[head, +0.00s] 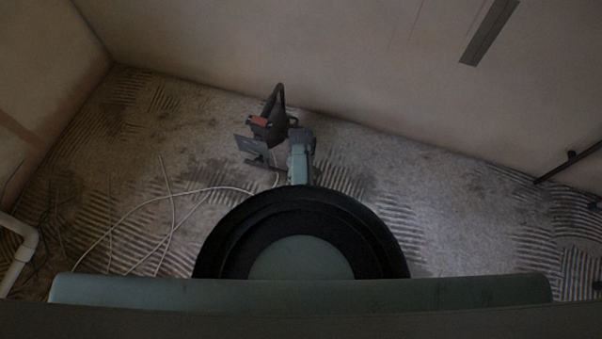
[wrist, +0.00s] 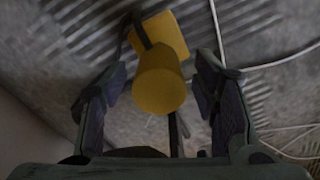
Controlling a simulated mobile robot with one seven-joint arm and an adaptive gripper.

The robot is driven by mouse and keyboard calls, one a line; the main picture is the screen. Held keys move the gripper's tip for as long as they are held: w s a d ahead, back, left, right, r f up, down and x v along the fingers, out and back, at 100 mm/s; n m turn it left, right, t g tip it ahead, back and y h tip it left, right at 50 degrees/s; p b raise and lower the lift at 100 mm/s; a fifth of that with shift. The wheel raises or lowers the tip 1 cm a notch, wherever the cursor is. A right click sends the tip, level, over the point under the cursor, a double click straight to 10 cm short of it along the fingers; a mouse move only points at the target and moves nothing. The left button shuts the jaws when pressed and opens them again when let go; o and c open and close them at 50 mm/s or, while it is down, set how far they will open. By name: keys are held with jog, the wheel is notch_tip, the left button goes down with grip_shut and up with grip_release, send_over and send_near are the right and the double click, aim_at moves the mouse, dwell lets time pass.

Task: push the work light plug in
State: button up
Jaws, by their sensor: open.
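In the wrist view, a yellow cylinder (wrist: 160,82), which looks like the plug, stands end-on toward me. Its far end overlaps a yellow block (wrist: 165,32) with a dark strip across it. I cannot tell whether they are joined or apart. My gripper (wrist: 162,64) is open, with one dark finger on each side of the cylinder and visible gaps between. A thin dark strip or cord (wrist: 174,135) runs below the cylinder. In the head view, the yellow parts are hidden and the fingers cannot be made out.
In the head view, a dark shape with a loop and an orange-red part (head: 258,120) is by my arm; its identity is unclear. Pale cable (head: 172,200) trails over the ridged floor (head: 430,200). A white pipe (head: 20,255) is at left, a dark rail (head: 568,165) at right. Walls close the back.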

jog(key=shift+c, duration=0.5)
jog(key=shift+f, duration=0.1)
grip_shut()
dwell(0.4)
